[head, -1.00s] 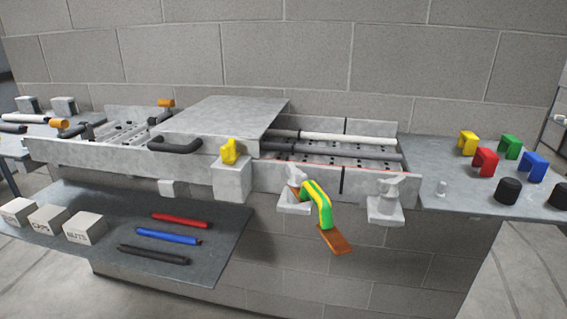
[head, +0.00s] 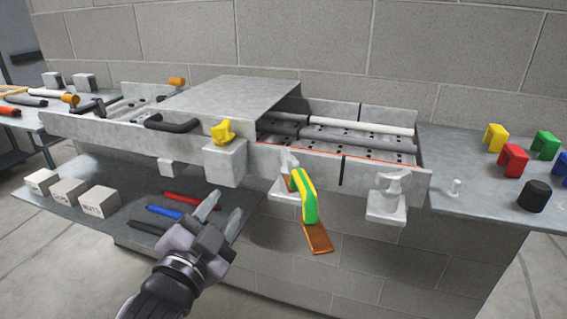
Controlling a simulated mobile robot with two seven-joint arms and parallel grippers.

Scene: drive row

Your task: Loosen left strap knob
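The left strap knob (head: 288,160) appears to be the pale winged knob on a small bracket at the front rail, partly hidden by a green and yellow strap or ground lead (head: 305,192) with a copper end (head: 317,238). A similar pale knob (head: 392,181) sits on a bracket farther right. My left gripper (head: 220,213) comes in from the bottom, its two fingers apart and nothing between them. It shows in front of the lower shelf, below and left of the left knob, clear of it. My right gripper is not in view.
A yellow knob (head: 222,132) sits on a grey block left of the strap knob. A grey cover (head: 225,97) with a black handle (head: 173,124) spans the rails. The lower shelf (head: 110,170) holds white boxes and red, blue and black rods. Coloured blocks stand on the right table (head: 465,150).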

